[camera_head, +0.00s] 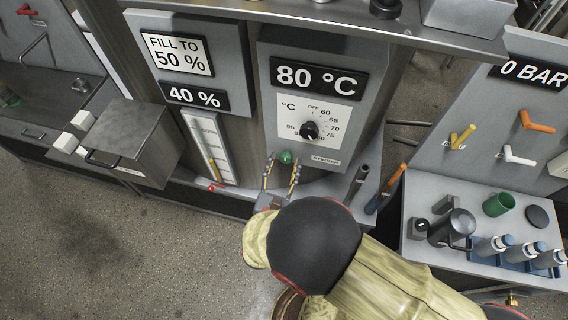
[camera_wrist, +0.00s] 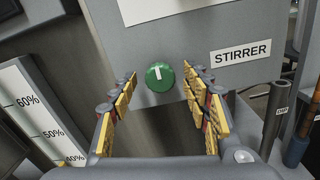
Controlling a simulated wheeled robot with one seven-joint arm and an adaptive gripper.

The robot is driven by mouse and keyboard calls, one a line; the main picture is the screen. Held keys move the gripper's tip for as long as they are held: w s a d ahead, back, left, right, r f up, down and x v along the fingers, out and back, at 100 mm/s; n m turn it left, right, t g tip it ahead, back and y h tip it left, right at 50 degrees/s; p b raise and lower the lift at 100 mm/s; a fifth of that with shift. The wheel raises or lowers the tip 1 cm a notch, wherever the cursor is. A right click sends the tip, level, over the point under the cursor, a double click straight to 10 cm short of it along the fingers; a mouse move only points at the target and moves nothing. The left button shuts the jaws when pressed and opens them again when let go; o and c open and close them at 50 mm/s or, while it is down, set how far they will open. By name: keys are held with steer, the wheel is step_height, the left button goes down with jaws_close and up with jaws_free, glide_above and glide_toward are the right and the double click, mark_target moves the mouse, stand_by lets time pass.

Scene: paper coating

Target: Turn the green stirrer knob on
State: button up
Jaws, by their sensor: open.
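The green stirrer knob (camera_head: 287,157) sits at the lower edge of the grey control panel, left of the STIRRER label (camera_head: 326,160). In the wrist view the knob (camera_wrist: 160,76) shows a white mark that stands nearly upright. My gripper (camera_head: 281,172) is open, with one finger on each side of the knob in the picture. In the wrist view the fingers of my gripper (camera_wrist: 160,90) have yellow pads and gaps show between them and the knob. Nothing is held. My arm hides the area below the gripper in the head view.
A black temperature dial (camera_head: 309,130) is above the knob, under an 80 °C display (camera_head: 318,78). A level gauge (camera_head: 207,147) with a red valve (camera_head: 214,187) stands to the left. A shelf with bottles and a green cup (camera_head: 498,204) is at the right.

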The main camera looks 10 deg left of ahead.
steer(key=shift+c, duration=1.2)
steer(key=c, duration=0.9)
